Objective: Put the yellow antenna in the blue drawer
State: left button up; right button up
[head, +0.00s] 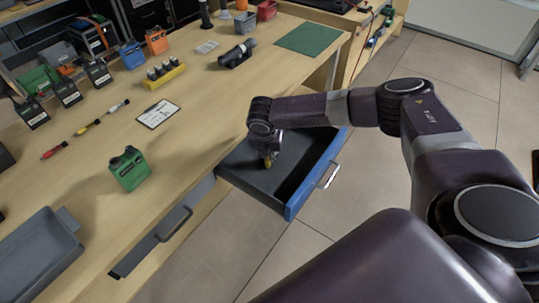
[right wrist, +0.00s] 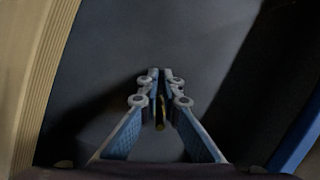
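The blue drawer (head: 308,186) is pulled out from the table's front, with a blue face and dark inside. My right gripper (head: 268,160) points down into the drawer, over its inner left part. In the right wrist view, the fingers (right wrist: 160,100) are closed around a slim dark and yellow piece (right wrist: 160,112), which looks like the yellow antenna. Most of it is hidden between the fingers. I cannot tell whether it touches the drawer floor. A slim yellow and black piece (head: 86,128) also lies on the table between a red one and a white one. My left gripper is out of view.
A grey tray (head: 38,250) is at the lower left. A clipboard (head: 158,114), a yellow rack (head: 164,76) and several orange and black devices stand further back. The drawer floor is mostly bare.

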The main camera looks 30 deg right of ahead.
jog(key=o, duration=0.4)
jog(key=v, duration=1.2)
jog(key=shift+d+r, duration=0.1)
jog(key=shift+r, duration=0.1)
